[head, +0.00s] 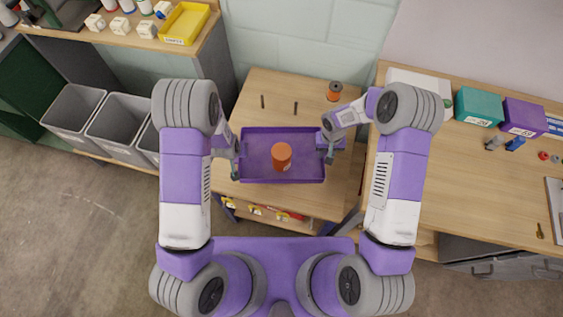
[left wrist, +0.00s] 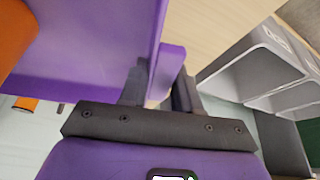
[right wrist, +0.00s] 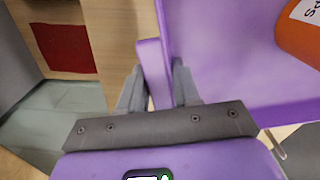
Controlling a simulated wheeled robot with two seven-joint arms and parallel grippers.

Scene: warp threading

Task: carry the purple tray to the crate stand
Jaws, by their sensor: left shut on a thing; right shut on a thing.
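The purple tray (head: 255,168) is over the small wooden table (head: 285,92), in front of me, and looks level. An orange can-like thing (head: 281,155) stands in it. My left gripper (head: 235,166) is shut on the tray's left end, and the left wrist view shows its fingers (left wrist: 160,88) around a purple tab there. My right gripper (head: 328,150) is shut on the right end, its fingers (right wrist: 158,88) also around a purple tab. I cannot tell whether the tray touches the table. I cannot tell which piece of furniture is the crate stand.
An orange spool (head: 334,91) and two dark pegs (head: 295,108) are on the table behind the tray. Grey bins (head: 74,108) stand at left. A long bench (head: 450,185) with teal (head: 478,105) and purple boxes (head: 524,116) is at right. A yellow tray (head: 185,22) sits upper left.

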